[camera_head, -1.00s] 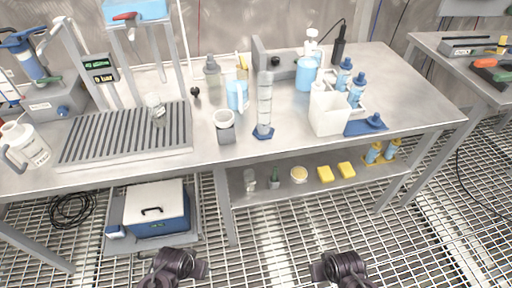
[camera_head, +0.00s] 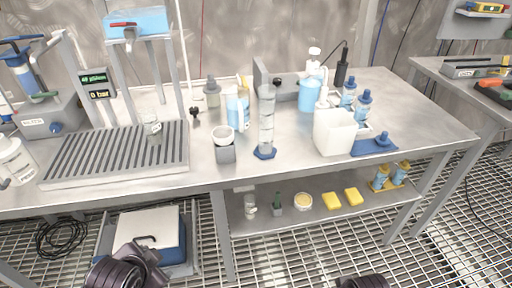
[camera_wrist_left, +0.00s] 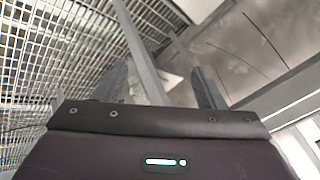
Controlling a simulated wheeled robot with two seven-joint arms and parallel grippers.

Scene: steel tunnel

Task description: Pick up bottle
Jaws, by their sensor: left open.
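Several bottles stand on the steel bench, and I cannot tell which one the task means. Blue-capped bottles (camera_head: 362,105) stand at the right, beside a white container. A white bottle (camera_head: 313,62) stands at the back, and a translucent grey-capped bottle (camera_head: 212,93) is left of centre. A small clear bottle (camera_head: 152,129) stands on the slatted rack. My left gripper (camera_wrist_left: 162,88) is open in the left wrist view, with nothing seen between its fingers. My left arm is at the bottom left of the head view. Only a dark part of my right arm shows at the bottom edge.
The lower shelf holds yellow sponges (camera_head: 333,201) and small bottles. A blue-and-white cooler box (camera_head: 148,235) is below left.

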